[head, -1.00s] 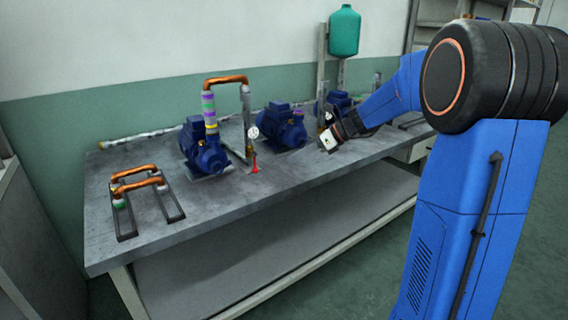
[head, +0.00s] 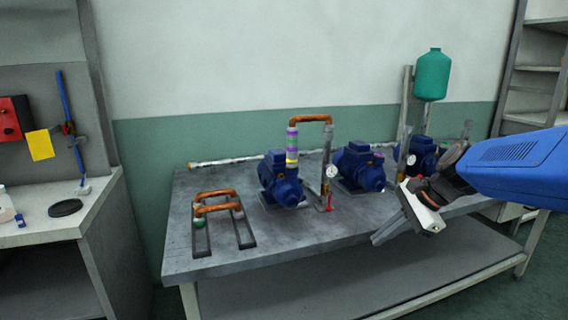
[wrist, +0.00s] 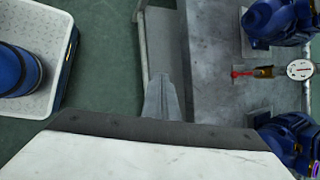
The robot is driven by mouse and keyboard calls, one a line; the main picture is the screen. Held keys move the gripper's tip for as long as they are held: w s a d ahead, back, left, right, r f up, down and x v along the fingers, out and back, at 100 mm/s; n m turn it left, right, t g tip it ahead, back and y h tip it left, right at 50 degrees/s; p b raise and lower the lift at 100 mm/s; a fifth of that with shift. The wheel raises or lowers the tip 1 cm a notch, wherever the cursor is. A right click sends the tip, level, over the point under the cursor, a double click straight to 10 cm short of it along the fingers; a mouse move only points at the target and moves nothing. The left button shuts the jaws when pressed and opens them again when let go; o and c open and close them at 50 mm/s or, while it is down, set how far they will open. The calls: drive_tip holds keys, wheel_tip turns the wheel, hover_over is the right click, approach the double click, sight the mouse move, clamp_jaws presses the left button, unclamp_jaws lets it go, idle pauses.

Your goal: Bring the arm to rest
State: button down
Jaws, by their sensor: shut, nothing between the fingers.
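My gripper (head: 378,239) is at the right in the head view, at the end of my blue arm. Its grey fingers are together and empty, pointing down and left by the front edge of the workbench (head: 290,245). In the wrist view my gripper (wrist: 162,85) shows as one closed grey wedge, with the bench's front edge beside it. It appears apart from the pumps.
Several blue pumps stand on the bench, among them a left pump (head: 280,180) and a middle pump (head: 358,167). Copper pipes on a rack (head: 215,210) lie at the bench's left. A green tank (head: 431,76) stands behind.

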drive_tip(key=s+d+f+n+h, duration=0.2)
drive_tip(key=s+f+n+h, duration=0.1)
drive_tip(key=s+n, duration=0.5)
drive_tip(key=s+d+f+n+t+h, duration=0.1)
drive_tip(key=s+d+f+n+h, duration=0.1)
drive_tip(key=s+n, duration=0.6)
drive_tip(key=shift+s+f+t+h, duration=0.3)
drive_tip(key=shift+s+f+h, duration=0.3)
drive_tip(key=shift+s, duration=2.25)
